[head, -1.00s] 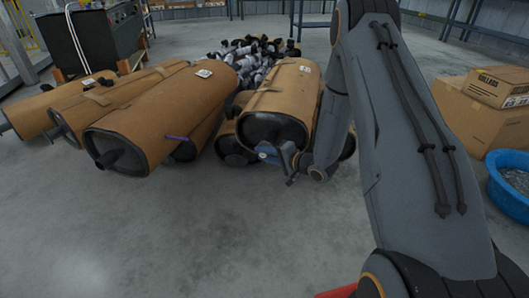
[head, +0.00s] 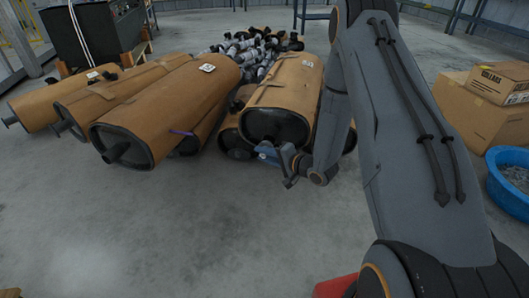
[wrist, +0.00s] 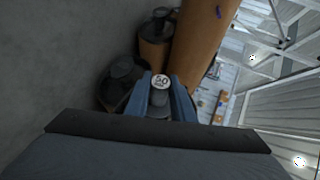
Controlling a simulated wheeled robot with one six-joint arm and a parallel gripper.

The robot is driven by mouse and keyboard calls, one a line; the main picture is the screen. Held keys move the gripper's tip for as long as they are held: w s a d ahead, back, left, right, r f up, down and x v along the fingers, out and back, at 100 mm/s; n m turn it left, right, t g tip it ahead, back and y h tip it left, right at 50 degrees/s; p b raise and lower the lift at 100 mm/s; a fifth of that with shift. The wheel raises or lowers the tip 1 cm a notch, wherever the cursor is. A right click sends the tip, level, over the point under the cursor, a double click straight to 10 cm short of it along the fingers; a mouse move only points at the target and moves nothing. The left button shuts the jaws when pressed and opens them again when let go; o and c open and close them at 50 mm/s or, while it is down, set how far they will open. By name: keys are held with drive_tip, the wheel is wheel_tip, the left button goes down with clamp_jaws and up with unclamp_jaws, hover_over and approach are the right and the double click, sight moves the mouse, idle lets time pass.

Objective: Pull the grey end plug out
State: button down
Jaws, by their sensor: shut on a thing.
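My gripper (head: 268,151) is low in front of the dark end of a brown-wrapped muffler (head: 290,85) in the middle of the head view. In the wrist view my gripper (wrist: 160,84) has its two blue fingers shut on a short grey plug (wrist: 158,99). A round white face marked "50" (wrist: 160,81) shows between the fingertips. The fingers hide much of the plug and whatever lies behind it. I cannot tell whether the plug still touches a muffler pipe.
Other brown-wrapped mufflers lie to the left, the nearest one (head: 165,115) large with a dark end. A pile of small metal parts (head: 255,50) is behind. Cardboard boxes (head: 480,115) and a blue tub (head: 508,185) stand at the right.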

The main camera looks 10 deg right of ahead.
drive_tip(key=shift+s+a+p, duration=0.3)
drive_tip(key=shift+s, duration=0.2)
drive_tip(key=shift+s+a+p, duration=0.25)
drive_tip(key=shift+s+p, duration=0.05)
drive_tip(key=shift+s, duration=0.2)
